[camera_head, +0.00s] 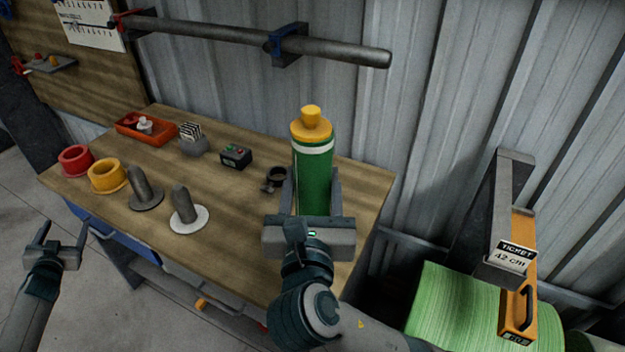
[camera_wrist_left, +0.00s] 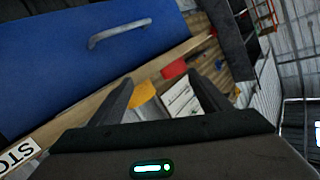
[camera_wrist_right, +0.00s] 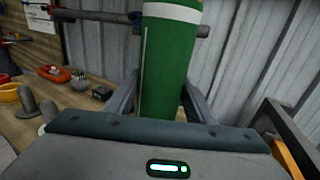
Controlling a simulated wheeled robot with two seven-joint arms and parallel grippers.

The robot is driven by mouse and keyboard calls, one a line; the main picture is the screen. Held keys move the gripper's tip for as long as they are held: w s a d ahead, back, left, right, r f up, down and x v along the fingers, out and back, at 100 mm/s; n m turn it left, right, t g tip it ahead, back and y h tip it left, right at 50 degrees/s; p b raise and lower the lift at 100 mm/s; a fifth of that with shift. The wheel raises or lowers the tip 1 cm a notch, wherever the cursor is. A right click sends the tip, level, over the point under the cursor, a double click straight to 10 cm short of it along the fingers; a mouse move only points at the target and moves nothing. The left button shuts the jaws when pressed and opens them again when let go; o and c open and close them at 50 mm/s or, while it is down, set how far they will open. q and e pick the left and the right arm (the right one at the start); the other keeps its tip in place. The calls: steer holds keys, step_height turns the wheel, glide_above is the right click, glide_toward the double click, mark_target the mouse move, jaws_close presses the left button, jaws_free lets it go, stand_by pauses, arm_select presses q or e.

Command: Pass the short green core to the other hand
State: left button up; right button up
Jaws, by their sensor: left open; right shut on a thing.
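The short green core (camera_head: 313,165) stands upright in my right gripper (camera_head: 312,190), above the right part of the bench. It has a white band near the top and a yellow-orange plug (camera_head: 311,124) in its upper end. The right wrist view shows the green core (camera_wrist_right: 165,60) between the two fingers, its lower end hidden by the gripper body. My left gripper (camera_head: 61,238) is open and empty at the far left, off the bench's front edge. In the left wrist view nothing is between its fingers.
The wooden bench (camera_head: 240,230) holds a red ring (camera_head: 75,160), a yellow ring (camera_head: 106,176), two grey pegs on discs, a red tray (camera_head: 130,133) and a button box (camera_head: 235,157). A grey bar (camera_head: 230,33) runs above. A green roll (camera_head: 455,300) stands right.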

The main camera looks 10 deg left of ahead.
arm_select(q)
steer(key=s+d+f+m+g+h, duration=0.15)
steer(key=s+d+f, duration=0.35)
steer(key=d+f, duration=0.5)
steer(key=s+d+f+g+h, duration=0.15)
steer(key=s+d+f, duration=0.45)
steer(key=f, duration=0.7)
steer(key=s+d+f+g+h, duration=0.1)
steer(key=s+d+f+g, duration=0.3)
steer(key=d+f, duration=0.6)
steer(key=s+d+f+g+h, duration=0.1)
steer(key=s+d+f, duration=0.4)
steer(key=s+d, duration=0.4)
steer(key=s+d+f+m+g+h, duration=0.1)
steer(key=s+d+f, duration=0.5)
steer(key=s+d, duration=0.4)
steer(key=s+d+f+m+g+h, duration=0.1)
steer(key=s+d+f+g, duration=0.1)
steer(key=s+d+f, duration=0.4)
steer(key=s+d, duration=0.3)
steer(key=d, duration=0.1)
steer(key=shift+s+f+h, duration=0.25)
steer(key=shift+s+h, duration=0.05)
steer(key=shift+h, duration=0.1)
